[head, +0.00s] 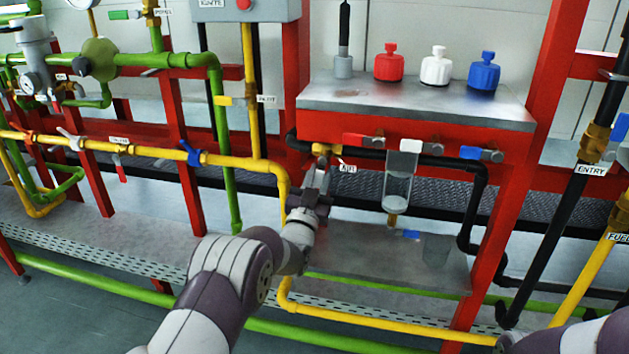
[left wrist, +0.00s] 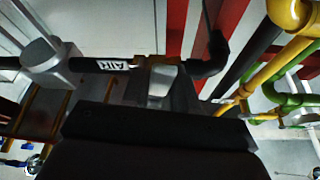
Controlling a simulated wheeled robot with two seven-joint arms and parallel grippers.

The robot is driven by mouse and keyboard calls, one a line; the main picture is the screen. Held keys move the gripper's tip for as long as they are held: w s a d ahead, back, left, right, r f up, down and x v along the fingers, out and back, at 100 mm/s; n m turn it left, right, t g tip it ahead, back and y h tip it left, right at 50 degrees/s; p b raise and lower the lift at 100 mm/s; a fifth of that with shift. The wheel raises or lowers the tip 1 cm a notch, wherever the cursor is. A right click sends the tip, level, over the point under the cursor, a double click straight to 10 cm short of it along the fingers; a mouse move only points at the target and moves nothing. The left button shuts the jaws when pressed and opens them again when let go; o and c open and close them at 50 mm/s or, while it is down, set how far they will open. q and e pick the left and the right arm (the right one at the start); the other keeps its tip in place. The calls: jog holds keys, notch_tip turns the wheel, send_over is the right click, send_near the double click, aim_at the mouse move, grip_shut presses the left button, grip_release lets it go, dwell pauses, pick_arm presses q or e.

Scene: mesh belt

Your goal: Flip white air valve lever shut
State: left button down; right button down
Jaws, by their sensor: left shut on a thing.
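The air valve has a brass-yellow body (head: 325,149) on the black pipe, beside a white AIR label (head: 347,168). My left gripper (head: 322,172) is directly below that body, with its fingers pointing up. The left wrist view shows the brass body (left wrist: 150,64), the AIR label (left wrist: 113,65) and a pale, whitish lever (left wrist: 161,82) running down from the body between my dark fingers. My left gripper is shut on this lever. Most of the lever is hidden by the fingers, so its exact angle is hard to tell. My right gripper is not in view.
A clear cup (head: 397,190) under a white-handled valve (head: 411,146) hangs just right of my left gripper. Red (head: 363,140) and blue (head: 472,153) handles flank it. A yellow pipe (head: 284,190) runs close on the left. A grey shelf (head: 390,265) lies below.

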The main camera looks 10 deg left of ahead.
pick_arm(q)
jog(key=shift+d+f+n+y+b, duration=0.15)
jog(key=shift+d+n+y, duration=0.2)
jog(key=shift+n, duration=0.4)
jog(key=shift+d+f+n+y+b, duration=0.15)
jog(key=shift+n+y, duration=0.3)
jog(key=shift+n, duration=0.3)
jog(key=shift+r, duration=0.15)
jog(key=c, duration=1)
grip_release()
jog(key=shift+o, duration=0.2)
jog(key=shift+s, duration=0.1)
jog(key=p+v, duration=0.3)
jog(key=v, duration=0.9)
jog(key=shift+s+f, duration=0.2)
jog(key=shift+f, duration=0.05)
